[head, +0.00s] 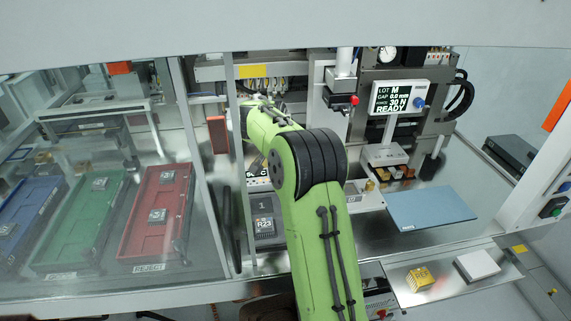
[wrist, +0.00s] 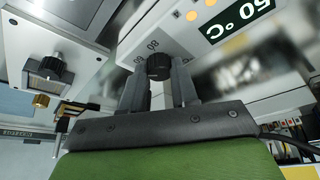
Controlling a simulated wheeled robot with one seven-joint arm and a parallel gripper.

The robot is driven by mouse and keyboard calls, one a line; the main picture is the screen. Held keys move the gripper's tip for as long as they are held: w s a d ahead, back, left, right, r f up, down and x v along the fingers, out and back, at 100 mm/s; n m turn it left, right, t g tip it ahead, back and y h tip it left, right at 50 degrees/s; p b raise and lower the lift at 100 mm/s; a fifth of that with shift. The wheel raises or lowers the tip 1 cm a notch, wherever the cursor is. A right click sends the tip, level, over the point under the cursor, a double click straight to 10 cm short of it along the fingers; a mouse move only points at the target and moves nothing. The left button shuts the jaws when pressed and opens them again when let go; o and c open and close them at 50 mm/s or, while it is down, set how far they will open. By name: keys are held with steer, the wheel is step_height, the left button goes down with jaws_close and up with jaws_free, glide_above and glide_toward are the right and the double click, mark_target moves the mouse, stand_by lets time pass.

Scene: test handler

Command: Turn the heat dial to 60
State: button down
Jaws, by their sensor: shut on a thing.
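In the wrist view the heat dial is a small black round knob (wrist: 159,67) on a pale panel. My gripper (wrist: 160,84) has one finger on each side of it and is shut on it. A dark display (wrist: 230,20) near the top edge shows white characters that look like 50 °C, tilted and partly cut by the frame. In the head view my green arm reaches into the machine; the dial and my fingertips are hidden there.
In the head view a screen (head: 400,97) reads LOT M, 30 N, READY. Blue, green and red trays (head: 128,240) lie behind glass at the left. A blue mat (head: 430,208) lies at the right. A white frame post (head: 185,130) stands left of my arm.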

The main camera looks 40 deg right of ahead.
steer(key=c, duration=0.9)
jaws_free()
steer(key=shift+o, duration=0.2)
steer(key=v, duration=0.7)
steer(key=shift+r+p, duration=0.25)
steer(key=shift+p, duration=0.15)
steer(key=shift+s+f, duration=0.1)
steer(key=shift+s, duration=0.05)
